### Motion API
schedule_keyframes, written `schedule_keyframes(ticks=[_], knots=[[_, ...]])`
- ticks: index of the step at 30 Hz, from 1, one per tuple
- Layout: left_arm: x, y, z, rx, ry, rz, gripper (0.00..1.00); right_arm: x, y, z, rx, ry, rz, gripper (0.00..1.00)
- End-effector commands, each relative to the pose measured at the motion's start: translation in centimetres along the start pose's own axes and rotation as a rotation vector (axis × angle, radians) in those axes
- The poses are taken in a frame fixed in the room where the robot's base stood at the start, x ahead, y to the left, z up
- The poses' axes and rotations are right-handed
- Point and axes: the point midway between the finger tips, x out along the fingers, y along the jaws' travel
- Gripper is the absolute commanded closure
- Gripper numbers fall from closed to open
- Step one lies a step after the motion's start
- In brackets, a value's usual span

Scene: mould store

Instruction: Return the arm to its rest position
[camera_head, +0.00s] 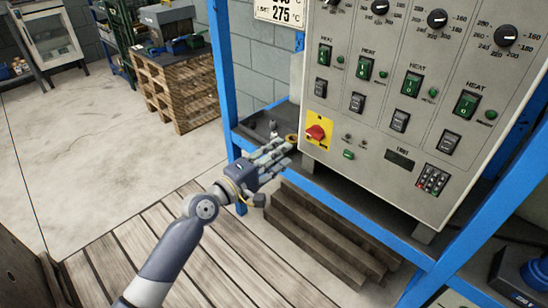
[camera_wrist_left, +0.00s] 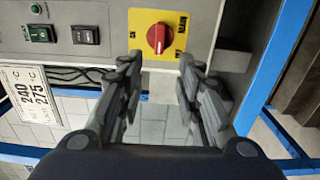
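My left gripper (camera_head: 280,152) reaches in from the lower left of the head view, just left of a red rotary knob (camera_head: 316,132) on a yellow plate. The knob sits at the lower left corner of a grey heater control panel (camera_head: 385,128). In the left wrist view, the fingers of my left gripper (camera_wrist_left: 159,64) are spread with nothing between their tips. The red knob (camera_wrist_left: 160,38) shows beyond the fingertips, apart from them. My right gripper is not in either view.
Brown steps (camera_head: 325,240) lie under the panel. A wooden pallet stack (camera_head: 178,90) stands at the back left. The concrete floor (camera_head: 90,140) at left is clear.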

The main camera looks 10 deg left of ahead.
Motion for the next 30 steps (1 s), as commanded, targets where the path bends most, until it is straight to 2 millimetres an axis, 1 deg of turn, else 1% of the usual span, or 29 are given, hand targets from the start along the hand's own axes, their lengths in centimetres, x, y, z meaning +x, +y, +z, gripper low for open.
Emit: schedule_keyframes(ticks=[1,6,19,21,23,26,27,29,30], knots=[[-0.6,-0.1,0.0,0.0,0.0,-0.002,0.68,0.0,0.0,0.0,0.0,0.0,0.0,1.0],[-1.4,0.0,0.0,0.0,0.0,-0.001,0.68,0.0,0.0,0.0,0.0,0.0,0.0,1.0],[-1.4,0.0,0.0,0.0,0.0,-0.001,0.68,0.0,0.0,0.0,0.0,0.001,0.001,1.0],[-1.4,-0.6,-0.2,0.006,0.008,-0.014,0.68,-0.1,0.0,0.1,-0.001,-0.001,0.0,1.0],[-1.5,-1.9,-0.7,0.024,0.024,-0.043,0.68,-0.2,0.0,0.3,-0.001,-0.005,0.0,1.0],[-2.2,-6.2,-2.0,0.084,0.071,-0.139,0.68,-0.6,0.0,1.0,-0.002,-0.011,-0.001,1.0],[-2.8,-8.6,-2.6,0.12,0.091,-0.193,0.68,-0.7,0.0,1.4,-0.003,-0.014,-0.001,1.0],[-4.1,-12.7,-3.3,0.183,0.115,-0.289,0.68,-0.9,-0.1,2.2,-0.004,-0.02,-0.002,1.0],[-5.3,-15.6,-3.6,0.228,0.124,-0.357,0.68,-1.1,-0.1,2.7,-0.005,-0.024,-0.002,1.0]])
